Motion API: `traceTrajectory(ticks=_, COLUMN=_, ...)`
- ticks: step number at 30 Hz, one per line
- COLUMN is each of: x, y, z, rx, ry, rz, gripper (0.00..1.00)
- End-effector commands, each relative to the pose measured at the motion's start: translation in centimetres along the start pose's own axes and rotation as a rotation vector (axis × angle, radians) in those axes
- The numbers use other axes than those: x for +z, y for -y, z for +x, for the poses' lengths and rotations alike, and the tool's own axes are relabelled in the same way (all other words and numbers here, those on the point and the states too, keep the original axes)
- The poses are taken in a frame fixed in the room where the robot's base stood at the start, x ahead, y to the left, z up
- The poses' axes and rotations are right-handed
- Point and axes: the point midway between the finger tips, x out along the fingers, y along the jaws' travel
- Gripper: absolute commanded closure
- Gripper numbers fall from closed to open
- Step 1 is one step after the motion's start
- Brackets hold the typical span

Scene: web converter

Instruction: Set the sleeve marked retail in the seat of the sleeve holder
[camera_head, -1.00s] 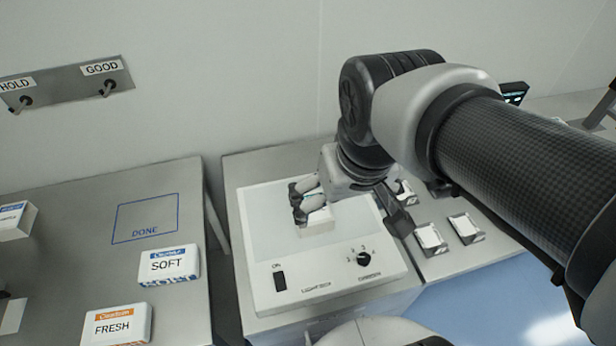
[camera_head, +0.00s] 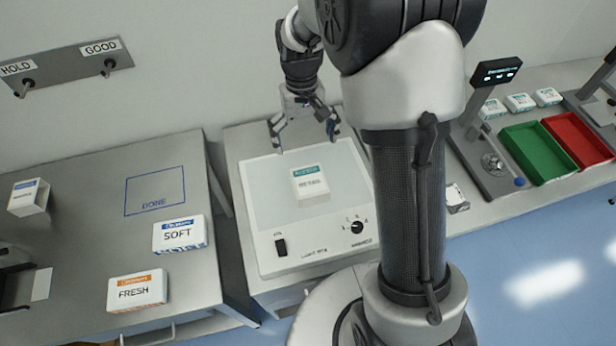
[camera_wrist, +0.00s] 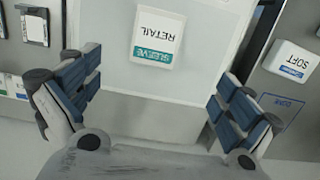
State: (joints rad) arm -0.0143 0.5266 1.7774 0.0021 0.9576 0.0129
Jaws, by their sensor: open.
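The sleeve marked retail (camera_head: 310,186) is a white block with a teal band, lying label up on the light box's pale top. In the wrist view the same sleeve (camera_wrist: 158,38) appears upside down, ahead of the fingers and apart from them. My gripper (camera_head: 305,143) is open and empty, with its fingers spread behind the sleeve near the box's back edge. It also shows in the wrist view (camera_wrist: 155,78), with nothing between its fingers. A small grey holder with a white pad (camera_head: 457,198) is partly hidden by my arm; I cannot tell whether it is the sleeve holder.
The light box (camera_head: 285,258) has a switch and dial in front. SOFT (camera_head: 180,235) and FRESH (camera_head: 137,291) packs lie on the left table, near an empty DONE outline (camera_head: 155,190). Green (camera_head: 538,150) and red (camera_head: 577,140) trays stand right. My arm blocks the bench's middle.

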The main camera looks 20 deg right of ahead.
Motion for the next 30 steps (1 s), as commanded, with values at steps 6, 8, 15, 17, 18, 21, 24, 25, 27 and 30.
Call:
traceTrajectory(ticks=6, x=0.1, y=-0.1, z=5.3, rx=0.0, ry=0.006, rz=0.0, gripper=0.02)
traceTrajectory(ticks=8, x=0.1, y=-0.1, z=6.5, rx=0.0, ry=0.006, rz=0.0, gripper=0.02)
traceTrajectory(ticks=15, x=0.1, y=-0.1, z=9.2, rx=0.0, ry=0.001, rz=0.0, gripper=0.02)
traceTrajectory(ticks=17, x=0.1, y=-0.1, z=9.5, rx=0.0, ry=0.001, rz=0.0, gripper=0.02)
traceTrajectory(ticks=18, x=0.1, y=-0.1, z=9.7, rx=0.0, ry=0.002, rz=0.0, gripper=0.02)
traceTrajectory(ticks=21, x=0.1, y=-0.4, z=11.0, rx=0.0, ry=0.004, rz=0.001, gripper=0.02)
traceTrajectory(ticks=24, x=0.1, y=-0.7, z=12.6, rx=0.0, ry=0.005, rz=0.001, gripper=0.02)
traceTrajectory(ticks=25, x=0.1, y=-0.8, z=13.1, rx=0.0, ry=0.004, rz=0.001, gripper=0.02)
traceTrajectory(ticks=27, x=0.1, y=-0.7, z=13.9, rx=0.0, ry=0.004, rz=0.0, gripper=0.02)
traceTrajectory(ticks=30, x=0.1, y=-0.7, z=14.5, rx=0.0, ry=0.002, rz=0.0, gripper=0.02)
